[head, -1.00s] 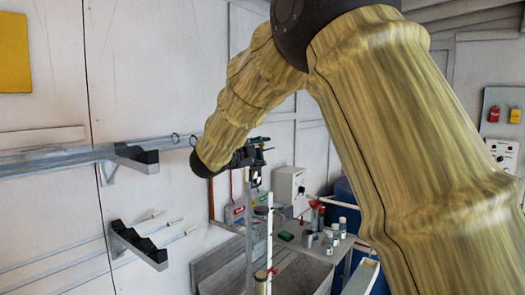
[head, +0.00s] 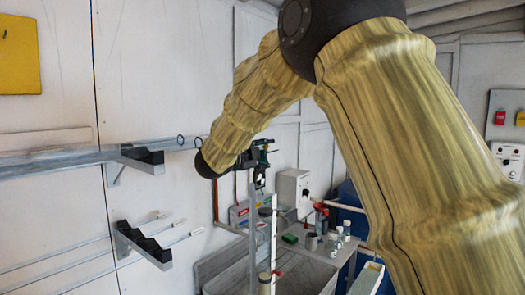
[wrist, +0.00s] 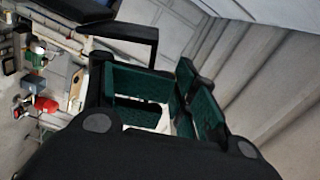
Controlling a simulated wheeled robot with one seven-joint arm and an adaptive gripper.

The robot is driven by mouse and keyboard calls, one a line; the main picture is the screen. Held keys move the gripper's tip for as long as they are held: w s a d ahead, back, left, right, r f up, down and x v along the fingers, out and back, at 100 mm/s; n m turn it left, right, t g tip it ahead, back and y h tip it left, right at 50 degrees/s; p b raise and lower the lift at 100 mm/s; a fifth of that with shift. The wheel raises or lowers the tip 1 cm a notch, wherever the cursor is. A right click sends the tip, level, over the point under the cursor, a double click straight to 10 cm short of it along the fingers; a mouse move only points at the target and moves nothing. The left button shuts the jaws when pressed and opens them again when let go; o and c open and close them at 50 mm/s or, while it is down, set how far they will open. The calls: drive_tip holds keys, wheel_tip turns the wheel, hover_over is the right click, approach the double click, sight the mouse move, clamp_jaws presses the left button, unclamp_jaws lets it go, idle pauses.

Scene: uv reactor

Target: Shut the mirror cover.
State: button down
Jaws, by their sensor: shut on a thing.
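My gripper (head: 258,165) is at the end of my arm in the middle of the head view, high above the bench. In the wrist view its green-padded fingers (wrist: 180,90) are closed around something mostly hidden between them. A dark panel with a thin angled bracket (wrist: 138,32) runs down behind the left finger; it looks like part of the mirror cover, though its outline is unclear. In the head view the cover is too small and too hidden by my gripper to make out.
A white post (head: 273,235) stands below my gripper. Behind it is a bench with bottles (head: 335,238) and a white control box (head: 292,187). Rods on black wall brackets (head: 143,157) reach in from the left. A grey basin (head: 307,273) is below.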

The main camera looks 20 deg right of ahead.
drive_tip(key=shift+d+r, duration=0.45)
drive_tip(key=shift+r, duration=0.3)
drive_tip(key=c, duration=1.5)
unclamp_jaws()
drive_tip(key=shift+o, duration=1.1)
drive_tip(key=shift+w+d+f, duration=0.1)
drive_tip(key=shift+d+f, duration=0.15)
drive_tip(key=shift+f, duration=0.05)
drive_tip(key=shift+s+f, duration=0.2)
drive_tip(key=shift+f, duration=0.1)
drive_tip(key=shift+a, duration=0.3)
